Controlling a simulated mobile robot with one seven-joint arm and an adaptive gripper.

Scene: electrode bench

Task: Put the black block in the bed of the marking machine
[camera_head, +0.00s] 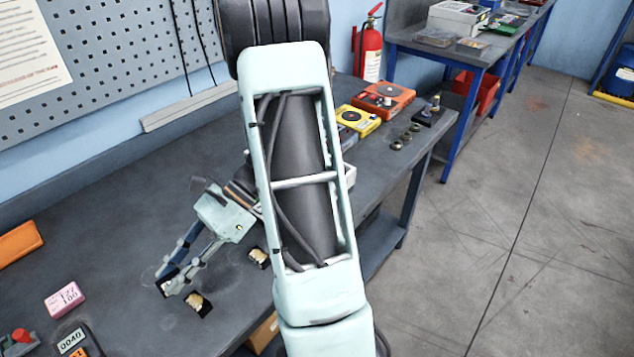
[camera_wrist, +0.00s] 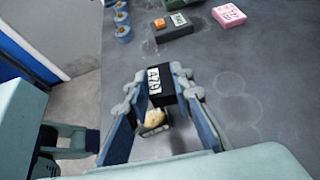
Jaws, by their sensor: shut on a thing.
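My gripper (camera_head: 170,280) is shut on a black block (camera_wrist: 160,92) with a white label, which sits between the fingertips in the wrist view. In the head view the block shows only as a small dark patch at the fingertips, low over the bench. I cannot tell whether it touches the bench. A small black piece with a tan top (camera_head: 198,304) lies just beside the fingertips, and a similar one (camera_head: 259,257) lies further right. I cannot make out the marking machine or its bed for certain.
A dark box with a white label and an orange part (camera_head: 75,341) and a pink block (camera_head: 64,299) lie at the lower left. An orange object (camera_head: 18,243) is at the left edge. Yellow (camera_head: 357,120) and orange (camera_head: 384,98) devices stand at the far end. Bare bench lies between.

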